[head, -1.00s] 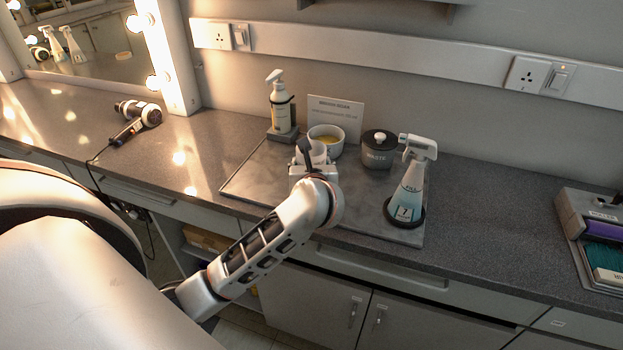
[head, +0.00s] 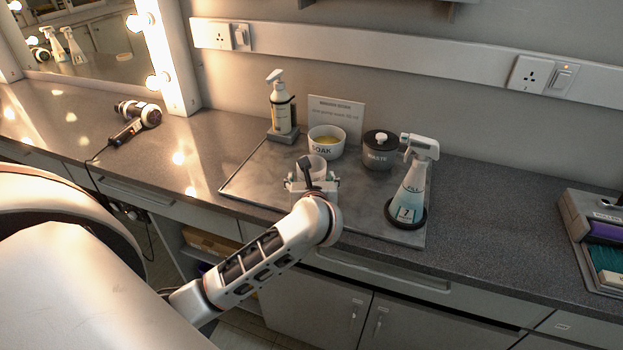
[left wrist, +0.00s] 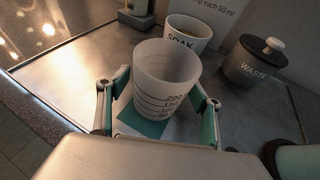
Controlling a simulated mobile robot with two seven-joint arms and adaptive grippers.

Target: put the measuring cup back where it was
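The measuring cup (left wrist: 165,85) is a clear, frosted cup with dark graduation marks. It stands upright on a teal square (left wrist: 140,124) on the metal tray (left wrist: 65,75). In the head view the cup (head: 317,166) is partly hidden behind my left gripper (head: 312,181). In the left wrist view the fingers of my left gripper (left wrist: 163,98) are spread on both sides of the cup, apparently with gaps, so it is open around it. My right gripper is not in view.
Behind the cup stands the SOAK bowl (head: 326,147) with yellow liquid. A sign (head: 337,112) stands behind. The tray's left part is clear.

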